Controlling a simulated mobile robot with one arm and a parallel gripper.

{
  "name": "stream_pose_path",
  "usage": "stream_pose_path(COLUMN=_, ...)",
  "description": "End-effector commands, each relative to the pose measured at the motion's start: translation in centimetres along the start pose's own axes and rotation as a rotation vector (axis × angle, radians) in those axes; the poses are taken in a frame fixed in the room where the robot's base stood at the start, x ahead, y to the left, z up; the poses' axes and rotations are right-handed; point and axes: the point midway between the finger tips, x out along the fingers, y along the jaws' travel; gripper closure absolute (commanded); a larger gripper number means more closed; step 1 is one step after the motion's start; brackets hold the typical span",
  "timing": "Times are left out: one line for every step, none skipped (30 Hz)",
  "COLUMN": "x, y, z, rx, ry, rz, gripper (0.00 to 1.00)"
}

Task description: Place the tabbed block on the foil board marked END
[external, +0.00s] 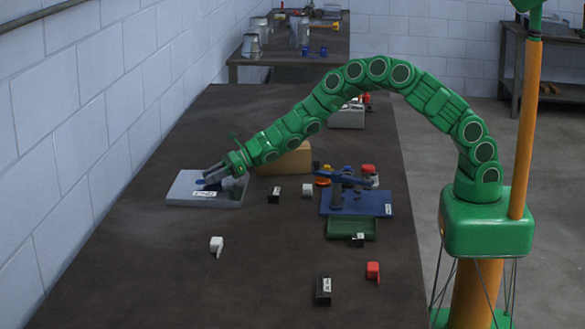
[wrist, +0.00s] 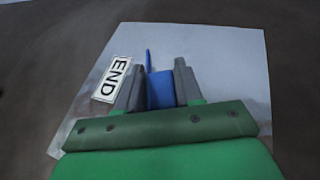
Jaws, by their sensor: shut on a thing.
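My gripper (wrist: 160,90) is shut on a blue block (wrist: 159,91) with a thin tab that sticks up on its left side. The foil board (wrist: 220,60), pale grey, lies under the gripper and bears a white label (wrist: 118,79) reading END, left of the fingers in the wrist view. In the external view the board (external: 182,188) lies at the left of the dark table, and my gripper (external: 208,182) is low over its middle. A bit of the blue block (external: 200,182) shows there. I cannot tell whether the block touches the board.
A white tabbed block (external: 216,244), a red one (external: 373,271) and black labelled blocks (external: 323,290) lie nearer the front. A blue fixture (external: 355,203) and a green tray (external: 352,228) stand at the right. A tan box (external: 287,160) is behind my wrist.

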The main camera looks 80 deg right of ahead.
Motion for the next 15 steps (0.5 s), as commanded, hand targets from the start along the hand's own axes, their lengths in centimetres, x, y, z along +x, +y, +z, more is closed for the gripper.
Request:
stream_pose_path(x=-0.01, y=0.0, z=0.02, rx=0.0, ry=0.0, rz=0.0, gripper=0.95)
stream_pose_path(x=-0.01, y=-0.01, z=0.02, rx=0.0, ry=0.0, rz=0.0, gripper=0.95)
stream_pose_path(x=0.01, y=0.01, z=-0.01, rx=0.0, ry=0.0, rz=0.0, gripper=0.95)
stream_pose_path(x=0.03, y=0.01, z=-0.06, rx=0.0, ry=0.0, rz=0.0, gripper=0.95)
stream_pose_path(x=0.06, y=0.02, z=-0.13, rx=0.0, ry=0.0, rz=0.0, gripper=0.95)
stream_pose_path(x=0.1, y=0.02, z=-0.23, rx=0.0, ry=0.001, rz=0.0, gripper=0.95)
stream_pose_path(x=0.13, y=0.01, z=-0.3, rx=0.0, ry=0.001, rz=0.0, gripper=0.95)
stream_pose_path(x=0.11, y=-0.01, z=-0.26, rx=0.0, ry=0.0, rz=0.0, gripper=0.6)
stream_pose_path(x=0.1, y=-0.01, z=-0.25, rx=0.0, ry=0.0, rz=0.0, gripper=0.54)
stream_pose_path(x=0.1, y=0.0, z=-0.25, rx=0.0, ry=0.001, rz=0.0, gripper=0.49)
stream_pose_path(x=0.1, y=0.0, z=-0.25, rx=0.0, ry=0.0, rz=0.0, gripper=0.45)
stream_pose_path(x=0.1, y=-0.01, z=-0.24, rx=0.0, ry=0.0, rz=0.0, gripper=0.39)
stream_pose_path(x=0.1, y=-0.01, z=-0.24, rx=0.0, ry=0.0, rz=0.0, gripper=0.39)
stream_pose_path(x=0.1, y=-0.01, z=-0.24, rx=0.0, ry=0.0, rz=0.0, gripper=0.39)
stream_pose_path(x=0.1, y=0.0, z=-0.24, rx=0.0, ry=0.0, rz=0.0, gripper=0.39)
